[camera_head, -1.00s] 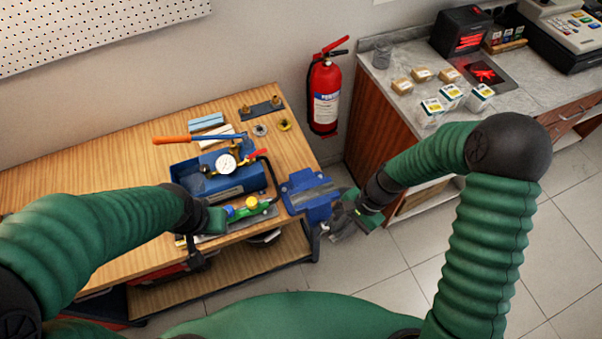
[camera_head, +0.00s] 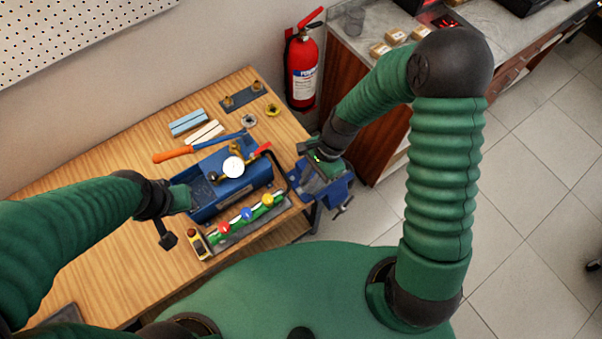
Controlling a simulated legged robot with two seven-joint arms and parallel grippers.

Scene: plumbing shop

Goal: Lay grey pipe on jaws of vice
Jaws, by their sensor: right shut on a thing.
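The blue vice (camera_head: 338,190) is at the right end of the wooden workbench, partly covered by my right gripper. My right gripper (camera_head: 318,172) is over the vice jaws, pointing down and left. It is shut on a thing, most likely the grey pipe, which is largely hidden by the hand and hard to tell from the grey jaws. I cannot tell whether the pipe touches the jaws. My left gripper (camera_head: 184,200) is at the left end of the blue box; its fingers are not clear enough to show open or shut.
The workbench (camera_head: 100,225) holds a blue box with a gauge (camera_head: 233,167), an orange-handled tool (camera_head: 175,155), a rack with coloured knobs (camera_head: 245,215) and a yellow device (camera_head: 196,243). A fire extinguisher (camera_head: 302,70) and a counter (camera_head: 385,20) stand behind. Bare bench lies at left.

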